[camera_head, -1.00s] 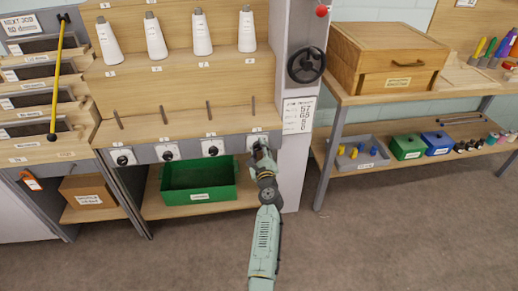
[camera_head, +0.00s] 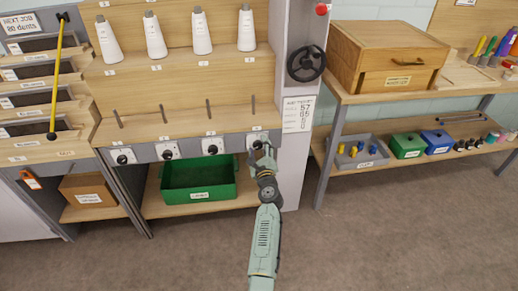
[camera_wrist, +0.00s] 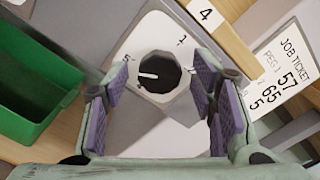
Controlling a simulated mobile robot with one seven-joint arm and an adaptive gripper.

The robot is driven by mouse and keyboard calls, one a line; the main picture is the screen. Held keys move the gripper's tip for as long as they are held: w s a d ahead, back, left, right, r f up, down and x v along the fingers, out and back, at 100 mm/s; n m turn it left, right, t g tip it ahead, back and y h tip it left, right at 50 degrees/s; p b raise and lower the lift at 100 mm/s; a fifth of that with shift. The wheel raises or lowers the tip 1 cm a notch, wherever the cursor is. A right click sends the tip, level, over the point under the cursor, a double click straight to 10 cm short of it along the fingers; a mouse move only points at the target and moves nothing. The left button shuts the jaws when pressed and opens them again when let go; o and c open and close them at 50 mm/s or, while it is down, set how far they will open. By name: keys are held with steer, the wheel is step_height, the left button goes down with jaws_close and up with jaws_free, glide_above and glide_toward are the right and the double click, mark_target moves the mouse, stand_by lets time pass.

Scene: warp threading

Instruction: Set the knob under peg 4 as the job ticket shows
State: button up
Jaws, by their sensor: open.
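The black knob (camera_wrist: 158,72) under peg 4 sits on a white dial plate (camera_wrist: 140,50) in the wrist view. Its white pointer line points left, a little below the mark that looks like 5. A 1 shows at the upper right. The label 4 (camera_wrist: 206,14) is above the dial. My gripper (camera_wrist: 159,84) is open, its purple pads on either side of the knob's near side; contact cannot be told. In the head view, my gripper (camera_head: 263,154) is at the rightmost dial. The job ticket (camera_wrist: 287,78) shows 57, 65 and 5, partly cut off.
A green bin (camera_head: 198,195) stands on the shelf below the dials, and its rim shows at left in the wrist view. The grey machine column (camera_head: 292,165) with a black handwheel (camera_head: 306,64) stands right of the dial. Thin pegs (camera_head: 209,110) rise from the ledge above.

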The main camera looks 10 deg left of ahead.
steer(key=shift+s, duration=0.15)
steer(key=v, duration=1.1)
steer(key=shift+s+d, duration=0.2)
steer(key=shift+s, duration=0.15)
